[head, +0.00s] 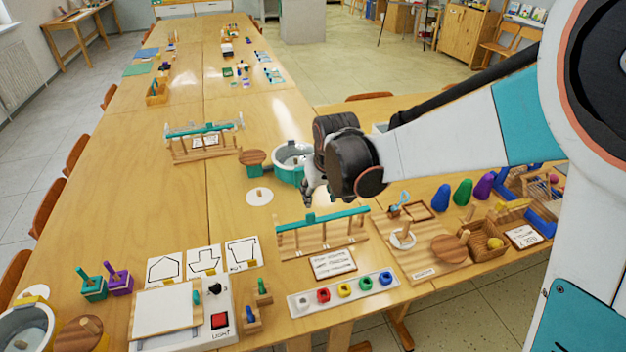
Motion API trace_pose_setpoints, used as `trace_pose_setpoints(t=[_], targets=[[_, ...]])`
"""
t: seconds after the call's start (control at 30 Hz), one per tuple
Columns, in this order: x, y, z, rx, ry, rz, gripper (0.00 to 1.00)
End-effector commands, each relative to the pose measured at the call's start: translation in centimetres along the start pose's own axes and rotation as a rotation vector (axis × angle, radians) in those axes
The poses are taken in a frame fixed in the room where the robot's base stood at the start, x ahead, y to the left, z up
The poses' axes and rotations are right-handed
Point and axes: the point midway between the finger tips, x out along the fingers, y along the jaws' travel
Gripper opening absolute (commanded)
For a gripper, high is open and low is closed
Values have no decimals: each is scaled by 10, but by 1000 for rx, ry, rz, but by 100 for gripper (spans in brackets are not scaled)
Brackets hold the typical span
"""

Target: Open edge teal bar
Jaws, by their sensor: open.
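A teal bar (340,214) lies along the top of a low wooden rail stand (325,238) near the table's front edge. A short teal upright rises near the bar's left part. A second teal bar (203,130) tops a similar wooden stand farther back on the left. My gripper (311,194) is open and points down, just behind and above the nearer bar in the picture. It looks empty. My wrist and forearm come in from the right. I cannot tell how far the fingertips are from the bar.
A white pot with a teal base (290,160) stands behind my gripper. A white disc (259,197) lies to its left. In front are a framed card (333,264) and a white tray of coloured rings (340,295). A wooden board (420,262) stands right. The table's left middle is clear.

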Motion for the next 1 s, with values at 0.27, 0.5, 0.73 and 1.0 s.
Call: trace_pose_setpoints(t=[0.27, 0.5, 0.73, 1.0], targets=[[23, -12, -2, 13, -4, -17, 45], [68, -12, -1, 13, -3, -17, 45], [111, -12, -1, 13, -3, -16, 45], [140, -13, -1, 13, -3, -16, 45]])
